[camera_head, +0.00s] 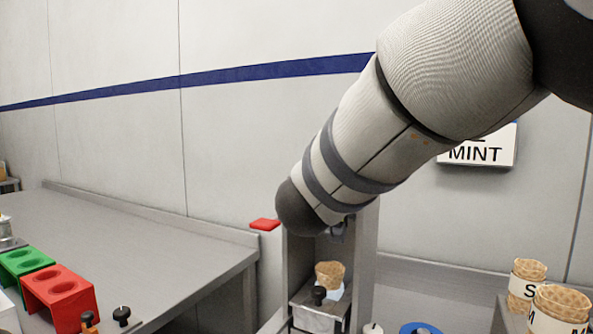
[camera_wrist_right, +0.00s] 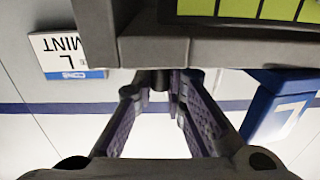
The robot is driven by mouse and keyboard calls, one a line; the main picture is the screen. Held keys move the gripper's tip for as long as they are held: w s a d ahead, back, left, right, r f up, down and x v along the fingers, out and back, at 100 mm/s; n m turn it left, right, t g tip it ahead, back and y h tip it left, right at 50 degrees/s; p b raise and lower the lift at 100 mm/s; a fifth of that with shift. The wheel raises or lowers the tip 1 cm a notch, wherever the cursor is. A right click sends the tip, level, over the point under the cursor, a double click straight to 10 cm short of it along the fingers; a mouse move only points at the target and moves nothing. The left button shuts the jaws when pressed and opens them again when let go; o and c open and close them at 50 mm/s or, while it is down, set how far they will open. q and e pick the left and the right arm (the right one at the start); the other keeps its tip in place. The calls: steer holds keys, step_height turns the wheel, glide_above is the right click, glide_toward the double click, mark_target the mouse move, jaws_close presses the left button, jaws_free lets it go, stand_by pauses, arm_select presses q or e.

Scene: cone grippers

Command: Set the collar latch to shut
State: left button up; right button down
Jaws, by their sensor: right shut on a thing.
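My right arm comes in from the upper right and reaches to the tall grey dispenser (camera_head: 367,262) in the head view. Its gripper (camera_head: 338,232) is mostly hidden behind the wrist there. In the right wrist view, the purple-padded fingers of this gripper (camera_wrist_right: 163,88) close around a small dark knob (camera_wrist_right: 155,77) under the dispenser's grey housing (camera_wrist_right: 230,52). The knob looks like the collar latch, but its setting cannot be made out. A waffle cone (camera_head: 330,274) stands in the dispenser's lower bay, behind a black knob (camera_head: 318,293). My left gripper is not in view.
A steel counter (camera_head: 140,245) on the left carries a green cone stand (camera_head: 24,262) and a red cone stand (camera_head: 60,290). A red pad (camera_head: 265,224) is near the wall. Cones in labelled sleeves (camera_head: 527,285) stand at right. A MINT sign (camera_head: 478,152) hangs behind.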

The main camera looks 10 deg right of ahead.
steer(key=c, duration=1.6)
jaws_free()
steer(key=shift+w+d, duration=0.1)
steer(key=shift+w, duration=0.05)
step_height(320, 180, up, 10)
